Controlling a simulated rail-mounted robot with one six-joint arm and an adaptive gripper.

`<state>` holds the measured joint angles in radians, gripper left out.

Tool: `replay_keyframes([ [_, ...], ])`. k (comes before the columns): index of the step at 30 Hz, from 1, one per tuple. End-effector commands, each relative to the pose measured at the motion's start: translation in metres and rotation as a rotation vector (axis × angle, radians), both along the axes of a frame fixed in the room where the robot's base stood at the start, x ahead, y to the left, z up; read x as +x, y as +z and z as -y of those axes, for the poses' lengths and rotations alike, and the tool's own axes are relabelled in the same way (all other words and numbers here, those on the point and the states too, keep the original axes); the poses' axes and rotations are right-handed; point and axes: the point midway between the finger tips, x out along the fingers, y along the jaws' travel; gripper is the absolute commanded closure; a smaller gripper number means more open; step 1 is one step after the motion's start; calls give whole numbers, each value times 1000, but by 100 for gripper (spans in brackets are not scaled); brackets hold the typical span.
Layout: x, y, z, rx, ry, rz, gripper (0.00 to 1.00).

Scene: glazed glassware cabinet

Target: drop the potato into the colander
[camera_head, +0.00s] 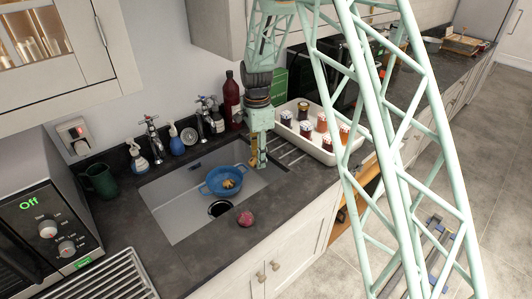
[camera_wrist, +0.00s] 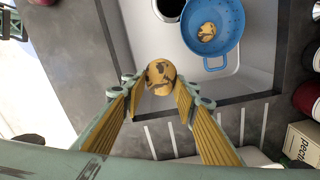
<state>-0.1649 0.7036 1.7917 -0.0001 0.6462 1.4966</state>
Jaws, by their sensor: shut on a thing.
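My gripper (camera_head: 257,160) hangs over the back right part of the sink, to the right of the colander. In the wrist view its yellow-padded fingers (camera_wrist: 160,82) are shut on a brown, dark-blotched potato (camera_wrist: 160,72) at their tips. The blue colander (camera_head: 208,190) stands in the sink near the drain, and it also shows in the wrist view (camera_wrist: 226,12). Another blotched potato (camera_wrist: 207,32) lies inside the colander, and it also shows in the head view (camera_head: 229,183). The held potato is beside the colander in the wrist view, not over it.
The grey sink (camera_head: 172,212) is set in a dark counter, with a round drain (camera_head: 220,208). A reddish round item (camera_head: 245,219) lies on the front counter edge. A white tray (camera_head: 338,152) of jars stands right of the sink. Taps (camera_head: 152,135) and bottles line the back.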

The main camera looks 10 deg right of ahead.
Motion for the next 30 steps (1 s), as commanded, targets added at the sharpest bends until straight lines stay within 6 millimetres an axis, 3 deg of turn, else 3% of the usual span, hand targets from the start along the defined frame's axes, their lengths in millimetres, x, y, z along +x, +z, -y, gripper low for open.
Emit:
replay_keyframes([
  [21,64,-78,-96,0,-465,-1,84],
  [30,77,-90,-114,0,-543,0,84],
])
